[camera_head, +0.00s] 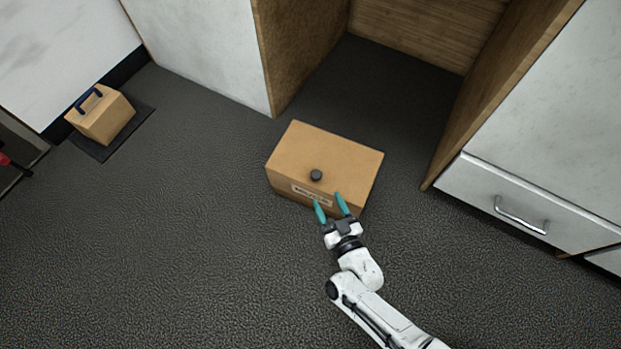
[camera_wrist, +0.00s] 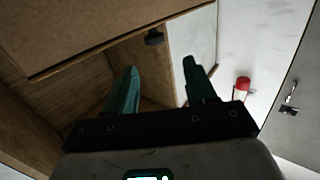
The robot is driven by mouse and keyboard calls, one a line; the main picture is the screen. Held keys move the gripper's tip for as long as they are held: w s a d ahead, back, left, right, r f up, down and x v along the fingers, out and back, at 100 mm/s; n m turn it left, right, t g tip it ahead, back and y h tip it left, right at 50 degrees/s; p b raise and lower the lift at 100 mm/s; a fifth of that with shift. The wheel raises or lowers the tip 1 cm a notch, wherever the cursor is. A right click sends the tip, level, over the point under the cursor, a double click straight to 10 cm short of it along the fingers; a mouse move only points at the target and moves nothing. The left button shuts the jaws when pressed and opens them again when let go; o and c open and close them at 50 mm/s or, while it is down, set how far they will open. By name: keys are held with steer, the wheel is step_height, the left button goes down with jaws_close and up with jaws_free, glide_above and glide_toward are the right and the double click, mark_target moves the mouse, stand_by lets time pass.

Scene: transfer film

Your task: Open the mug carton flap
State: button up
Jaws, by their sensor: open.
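The mug carton (camera_head: 335,158) is a brown box on the dark floor in front of an open cabinet bay. Its top flap looks closed and has a round black knob (camera_head: 316,175) near the front edge. A pale label (camera_head: 311,195) is on its front face. My gripper (camera_head: 330,205) is open at the carton's front, with its teal fingers spread just below the knob. In the wrist view the carton (camera_wrist: 90,30) fills the upper left, the dark knob (camera_wrist: 154,38) hangs at its edge, and my gripper (camera_wrist: 162,85) shows nothing between its fingers. Contact with the carton cannot be told.
A smaller box with a dark blue handle (camera_head: 90,98) stands on a dark mat (camera_head: 139,118) at the left. A white drawer with a metal handle (camera_head: 521,216) is at the right. Wooden cabinet panels (camera_head: 300,45) flank the bay.

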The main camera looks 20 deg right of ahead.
mark_target(318, 179)
steer(key=shift+h, duration=0.3)
steer(key=w+b, duration=0.1)
steer(key=w, duration=0.2)
steer(key=w+b, duration=0.1)
steer(key=w, duration=0.3)
steer(key=w+d+f+b, duration=0.1)
steer(key=w+b, duration=0.1)
steer(key=w, duration=0.1)
steer(key=shift+w, duration=0.35)
steer(key=shift+c, duration=0.5)
jaws_close()
